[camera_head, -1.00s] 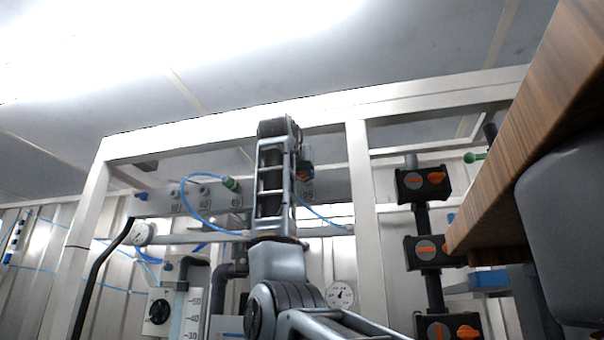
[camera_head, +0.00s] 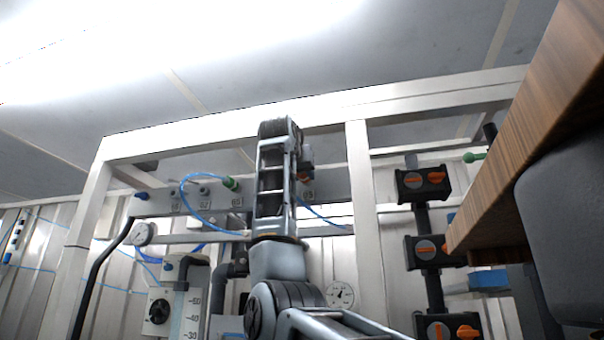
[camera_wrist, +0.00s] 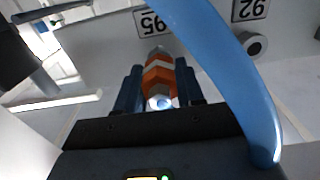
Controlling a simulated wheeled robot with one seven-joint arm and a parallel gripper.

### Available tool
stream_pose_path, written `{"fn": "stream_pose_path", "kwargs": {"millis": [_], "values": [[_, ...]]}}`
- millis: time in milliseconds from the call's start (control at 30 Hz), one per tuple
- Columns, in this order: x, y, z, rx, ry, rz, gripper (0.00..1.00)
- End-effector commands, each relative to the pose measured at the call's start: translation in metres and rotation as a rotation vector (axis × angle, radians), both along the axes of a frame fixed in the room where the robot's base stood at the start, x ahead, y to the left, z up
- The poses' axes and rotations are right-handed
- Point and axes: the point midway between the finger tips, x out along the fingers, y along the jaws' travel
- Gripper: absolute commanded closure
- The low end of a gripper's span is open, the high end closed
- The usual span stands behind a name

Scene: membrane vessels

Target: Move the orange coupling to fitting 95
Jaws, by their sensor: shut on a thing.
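The orange coupling (camera_wrist: 159,79) sits between the two fingers of my gripper (camera_wrist: 159,88) in the wrist view. My gripper is shut on it. The coupling's far end points at the panel, close below the label 95 (camera_wrist: 150,23), which shows upside down. Fitting 95 itself is hidden behind the coupling, and I cannot tell whether they touch. A blue hose (camera_wrist: 226,62) passes close by on the right. In the head view my arm hides most of the gripper; a bit of orange (camera_head: 304,177) shows beside it at the panel.
A grey fitting (camera_wrist: 253,43) by label 92 is bare in the wrist view. In the head view a green coupling (camera_head: 231,183) with a blue hose sits on the panel (camera_head: 330,183). A wooden shelf (camera_head: 540,120) juts in at the right. Orange-handled valves (camera_head: 424,183) stand right of the frame.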

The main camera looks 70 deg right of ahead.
Motion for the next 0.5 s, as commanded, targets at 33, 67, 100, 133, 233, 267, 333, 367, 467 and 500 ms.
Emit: {"fn": "stream_pose_path", "kwargs": {"millis": [33,67,100,133,233,267,333,367,467,500], "values": [[-0.0001,-0.0010,0.0002,0.000,0.000,0.000,1.00],[-0.0001,-0.0015,0.0002,0.000,0.000,0.000,1.00],[0.0000,-0.0022,0.0002,0.000,0.000,0.000,1.00],[0.0000,-0.0028,0.0002,0.000,0.000,0.000,1.00],[0.0001,-0.0045,0.0002,0.000,0.000,0.000,1.00],[0.0000,-0.0051,0.0002,0.000,0.000,0.000,1.00],[0.0001,-0.0063,0.0002,0.000,0.000,0.000,1.00],[0.0001,-0.0068,0.0002,0.000,0.000,0.000,1.00],[0.0003,-0.0076,0.0002,0.000,0.000,0.000,0.59],[0.0003,-0.0076,0.0002,0.000,0.000,0.000,0.55]]}}
